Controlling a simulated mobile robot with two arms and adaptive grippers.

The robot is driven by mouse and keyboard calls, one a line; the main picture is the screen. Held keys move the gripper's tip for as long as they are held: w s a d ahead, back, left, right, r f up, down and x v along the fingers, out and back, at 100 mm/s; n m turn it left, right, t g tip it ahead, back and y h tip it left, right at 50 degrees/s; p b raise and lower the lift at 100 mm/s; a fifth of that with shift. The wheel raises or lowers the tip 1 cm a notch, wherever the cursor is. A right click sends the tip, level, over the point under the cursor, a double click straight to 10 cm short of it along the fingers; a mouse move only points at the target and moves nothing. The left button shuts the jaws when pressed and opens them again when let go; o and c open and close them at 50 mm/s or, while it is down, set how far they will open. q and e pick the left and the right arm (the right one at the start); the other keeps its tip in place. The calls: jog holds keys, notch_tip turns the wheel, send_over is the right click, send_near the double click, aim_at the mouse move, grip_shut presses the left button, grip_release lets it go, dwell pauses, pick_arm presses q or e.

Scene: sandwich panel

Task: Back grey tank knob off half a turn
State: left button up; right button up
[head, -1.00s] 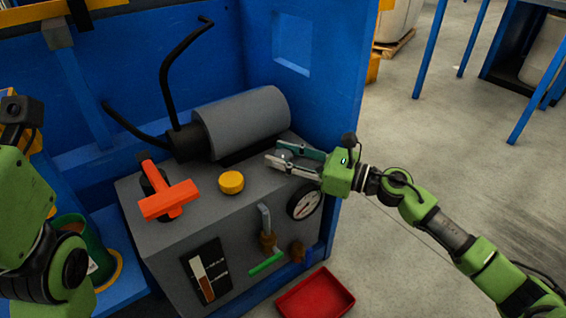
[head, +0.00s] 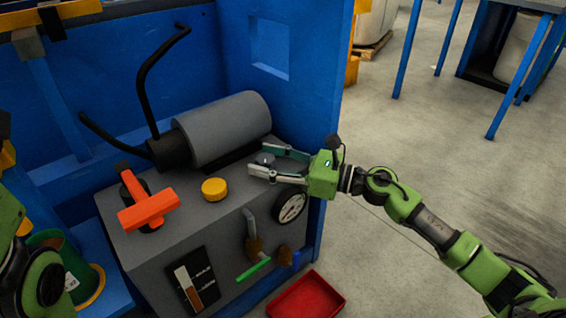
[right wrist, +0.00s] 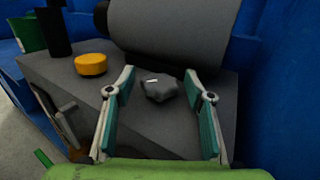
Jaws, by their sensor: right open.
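The grey tank knob (right wrist: 160,89) is a small faceted knob on top of the grey box, in front of the grey cylinder. In the right wrist view it sits between the two spread fingers of my right gripper (right wrist: 160,78), with a gap on each side. In the head view my right gripper (head: 259,160) reaches in from the right, open, with its fingers around the knob, which is small and partly hidden there. My left arm shows only in part at the left edge; its fingers are not visible.
The grey box (head: 150,250) also carries a yellow knob (head: 214,189), an orange T-handle (head: 148,209), a dial gauge (head: 290,207) and a green-handled lever (head: 254,269). The grey cylinder (head: 225,130) stands close behind the fingers. A red tray (head: 306,296) lies below.

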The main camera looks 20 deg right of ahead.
jog(key=v, duration=1.1)
jog(key=shift+d, duration=0.2)
jog(key=shift+o, duration=0.2)
jog(key=shift+s, duration=0.15)
